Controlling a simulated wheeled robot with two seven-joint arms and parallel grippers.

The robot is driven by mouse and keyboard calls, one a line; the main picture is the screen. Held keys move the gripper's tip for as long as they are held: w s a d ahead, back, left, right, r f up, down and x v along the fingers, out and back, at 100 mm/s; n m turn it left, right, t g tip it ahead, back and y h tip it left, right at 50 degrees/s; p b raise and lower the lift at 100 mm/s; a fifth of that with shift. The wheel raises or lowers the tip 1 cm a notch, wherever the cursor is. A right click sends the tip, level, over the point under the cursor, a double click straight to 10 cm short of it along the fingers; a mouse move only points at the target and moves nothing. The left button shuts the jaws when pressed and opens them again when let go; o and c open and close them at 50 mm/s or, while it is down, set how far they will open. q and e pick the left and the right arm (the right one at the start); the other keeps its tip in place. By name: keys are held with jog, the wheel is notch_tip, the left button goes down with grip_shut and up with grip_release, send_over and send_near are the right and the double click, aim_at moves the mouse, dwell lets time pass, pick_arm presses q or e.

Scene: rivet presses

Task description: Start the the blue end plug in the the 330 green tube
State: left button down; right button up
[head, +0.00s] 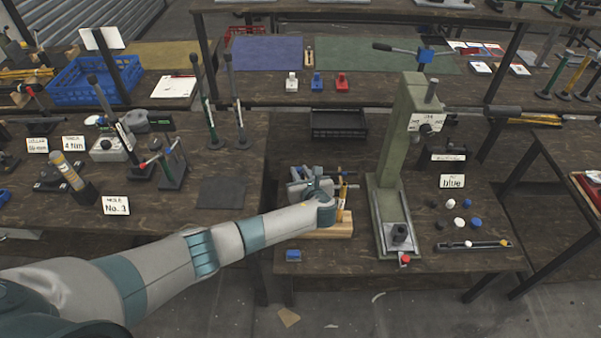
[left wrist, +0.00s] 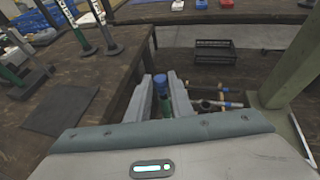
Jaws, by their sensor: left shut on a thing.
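My left gripper (left wrist: 163,98) is shut on the blue end plug (left wrist: 160,83), which shows between its two grey fingers in the left wrist view. A green tube (left wrist: 166,106) shows just below the plug between the fingers. I cannot tell whether the plug touches the tube or has entered it. In the head view my left gripper (head: 310,188) is over the left side of a wooden tube rack (head: 328,230), and my arm hides part of it. My right gripper is out of view.
A tall green press (head: 388,150) stands just right of the rack. Loose blue, white and black plugs (head: 459,222) lie beyond it near a card reading "blue" (head: 452,181). Other tubes (left wrist: 218,104) are right of my gripper. A black crate (head: 339,124) is behind.

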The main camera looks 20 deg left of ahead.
pick_arm(q)
jog(key=shift+p, duration=0.45)
dwell(0.7)
jog(key=shift+s+f+b, duration=0.1)
jog(key=shift+f+b, duration=0.8)
jog(key=shift+f, duration=0.35)
dwell(0.6)
jog(key=c, duration=1.5)
grip_release()
jog(key=shift+d, duration=0.1)
jog(key=b+v, duration=0.2)
jog(key=v, duration=1.5)
jog(key=shift+r+b, duration=0.1)
jog(key=shift+b, duration=0.3)
